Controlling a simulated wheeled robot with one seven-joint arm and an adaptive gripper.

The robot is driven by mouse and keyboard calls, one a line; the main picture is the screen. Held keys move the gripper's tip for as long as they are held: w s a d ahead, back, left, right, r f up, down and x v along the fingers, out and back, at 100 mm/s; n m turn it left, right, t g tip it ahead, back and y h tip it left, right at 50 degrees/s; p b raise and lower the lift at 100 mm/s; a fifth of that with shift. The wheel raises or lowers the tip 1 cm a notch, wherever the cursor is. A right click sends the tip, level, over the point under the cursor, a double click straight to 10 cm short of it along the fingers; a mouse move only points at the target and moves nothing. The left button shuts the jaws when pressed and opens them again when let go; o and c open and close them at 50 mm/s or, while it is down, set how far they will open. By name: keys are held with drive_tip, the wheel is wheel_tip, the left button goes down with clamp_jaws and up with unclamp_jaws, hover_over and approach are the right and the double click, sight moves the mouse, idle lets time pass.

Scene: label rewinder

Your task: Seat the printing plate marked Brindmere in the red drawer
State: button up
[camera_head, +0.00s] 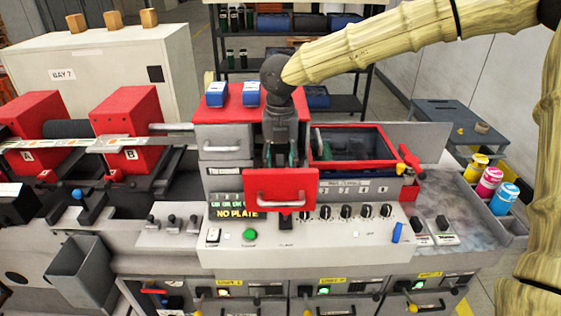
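The red drawer (281,189) is pulled out of the grey console, its red front and pale handle facing me. My gripper (281,155) points down just behind that front, over or in the drawer opening. Small green patches show around its fingers; I cannot tell whether they are a held plate, something in the drawer or part of the gripper. Two blue blocks, one on the left (217,94) and one on the right (252,92), sit on the red console top. Their labels are too small to read, so I cannot identify the Brindmere plate. The display (237,214) reads "NO PLATE".
A red-framed window (350,146) with a red latch (410,160) is right of the drawer. Knobs and buttons line the console front. Red units A (35,117) and B (128,120) stand left. Ink pots (489,181) stand at the right edge.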

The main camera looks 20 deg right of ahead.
idle(0.3)
wheel_tip(320, 180, up, 12)
idle(0.6)
